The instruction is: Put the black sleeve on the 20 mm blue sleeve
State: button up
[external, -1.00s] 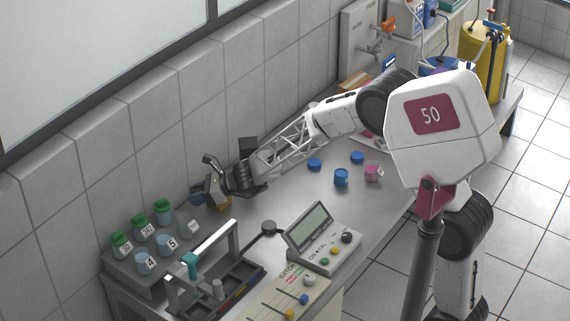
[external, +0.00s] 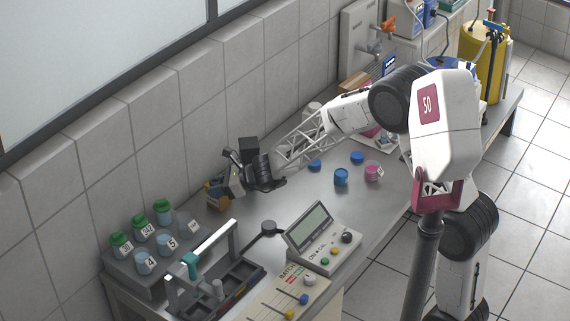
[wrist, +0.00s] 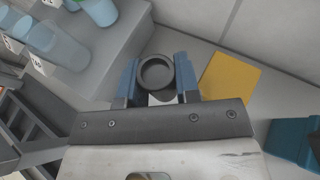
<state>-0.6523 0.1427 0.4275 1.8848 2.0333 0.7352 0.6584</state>
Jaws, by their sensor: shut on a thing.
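My gripper (wrist: 158,84) has blue-faced fingers and is shut on the black sleeve (wrist: 157,92), a dark ring seen from its open end in the wrist view. In the external view my gripper (external: 229,181) is over the back-left part of the bench; the sleeve is too small to make out there. A blue cylinder (external: 341,177) stands mid-bench, to the right of my gripper and apart from it. A teal-blue block (wrist: 294,140) shows at the right edge of the wrist view. I cannot tell which blue thing is the 20 mm sleeve.
A yellow piece (wrist: 230,82) lies beside my fingers. A grey rack (external: 150,276) with several green-capped and pale blue cups is at left. Blue caps (external: 357,157) and a pink cup (external: 373,173) are near the blue cylinder. A display device (external: 322,244) stands in front.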

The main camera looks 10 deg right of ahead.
jog(key=s+d+m+t+h, duration=0.1)
jog(key=s+d+m+t, duration=0.1)
jog(key=d, duration=2)
jog(key=s+d+m+t+h, duration=0.1)
jog(key=d+m+t, duration=0.1)
jog(key=d, duration=2.1)
jog(key=shift+s+d+f+t, duration=0.25)
jog(key=shift+s+d+t, duration=0.05)
jog(key=shift+s+t, duration=0.1)
jog(key=shift+w, duration=0.2)
send_over(340, 172)
jog(key=shift+w+f, duration=0.1)
jog(key=shift+f, duration=0.65)
jog(key=shift+f, duration=1.75)
jog(key=shift+f, duration=0.15)
